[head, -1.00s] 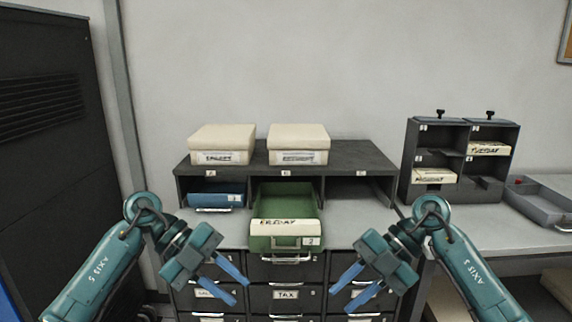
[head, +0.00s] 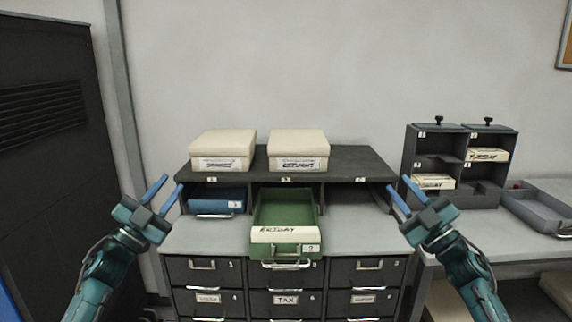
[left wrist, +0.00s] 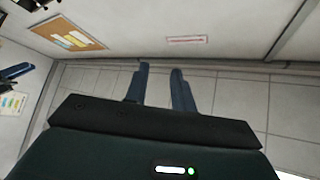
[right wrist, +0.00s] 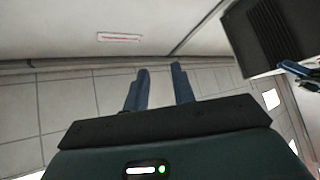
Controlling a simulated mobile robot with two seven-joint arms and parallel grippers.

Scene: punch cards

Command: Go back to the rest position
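My left gripper (head: 164,193) is raised at the left of the cabinet, fingers pointing up, open and empty. Its two blue fingers stand apart in the left wrist view (left wrist: 158,88). My right gripper (head: 402,197) is raised at the right of the cabinet, fingers pointing up, open and empty. Its fingers also stand apart in the right wrist view (right wrist: 159,90). Neither gripper touches anything.
A green drawer (head: 284,237) labelled FRIDAY sticks out from the middle bay of the dark cabinet (head: 350,162). A blue drawer (head: 216,195) sits in the left bay. Two cream boxes (head: 222,144) (head: 298,144) stand on top. A dark rack (head: 408,165) and grey tray (head: 540,210) stand right.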

